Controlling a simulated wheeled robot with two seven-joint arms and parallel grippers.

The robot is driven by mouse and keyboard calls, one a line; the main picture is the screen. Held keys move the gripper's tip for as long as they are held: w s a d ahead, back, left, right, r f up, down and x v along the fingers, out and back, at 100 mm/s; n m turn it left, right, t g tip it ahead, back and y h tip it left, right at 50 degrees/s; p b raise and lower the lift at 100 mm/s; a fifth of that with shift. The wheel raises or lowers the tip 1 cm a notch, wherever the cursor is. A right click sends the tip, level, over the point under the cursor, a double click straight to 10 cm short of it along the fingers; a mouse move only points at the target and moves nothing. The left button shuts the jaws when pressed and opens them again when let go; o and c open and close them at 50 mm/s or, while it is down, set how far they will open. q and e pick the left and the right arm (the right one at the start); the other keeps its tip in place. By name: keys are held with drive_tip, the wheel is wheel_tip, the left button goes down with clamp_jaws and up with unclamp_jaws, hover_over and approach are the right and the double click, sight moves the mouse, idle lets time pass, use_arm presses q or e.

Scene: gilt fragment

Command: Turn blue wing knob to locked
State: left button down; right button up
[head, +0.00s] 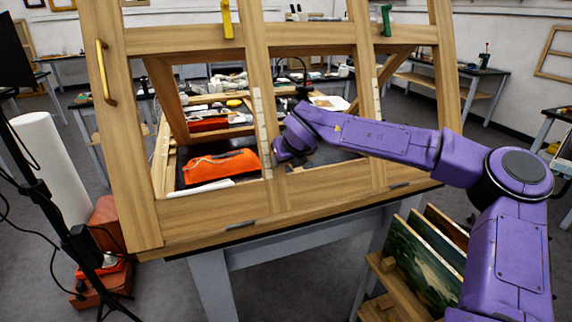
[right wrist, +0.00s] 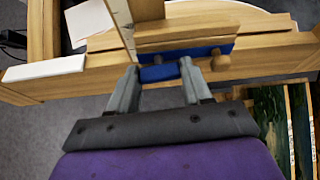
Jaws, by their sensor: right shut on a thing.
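The blue wing knob (right wrist: 160,74) shows in the right wrist view on a wooden rail of the frame. Its lower part lies between the two fingers of my right gripper (right wrist: 158,72), which is shut on it. A wider blue bar (right wrist: 205,50) shows just above, partly behind the right finger. In the head view my right gripper (head: 283,156) reaches the middle upright of the wooden frame (head: 200,213), and it hides the blue knob there. My left gripper is in neither view.
A yellow knob (head: 227,20) and a green knob (head: 387,20) sit on the upper rail. An orange bundle (head: 220,166) lies behind the frame's left opening. Framed paintings (head: 420,250) stand below right. A brass handle (head: 105,72) is on the left upright.

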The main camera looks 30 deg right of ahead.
drive_tip(key=shift+m+y+b, duration=0.3)
drive_tip(key=shift+m, duration=0.1)
idle(0.3)
drive_tip(key=o, duration=1.1)
drive_tip(key=shift+c, duration=0.2)
drive_tip(key=b+v, duration=0.2)
drive_tip(key=v, duration=0.8)
drive_tip(key=shift+s+r, duration=0.2)
drive_tip(key=shift+s, duration=0.05)
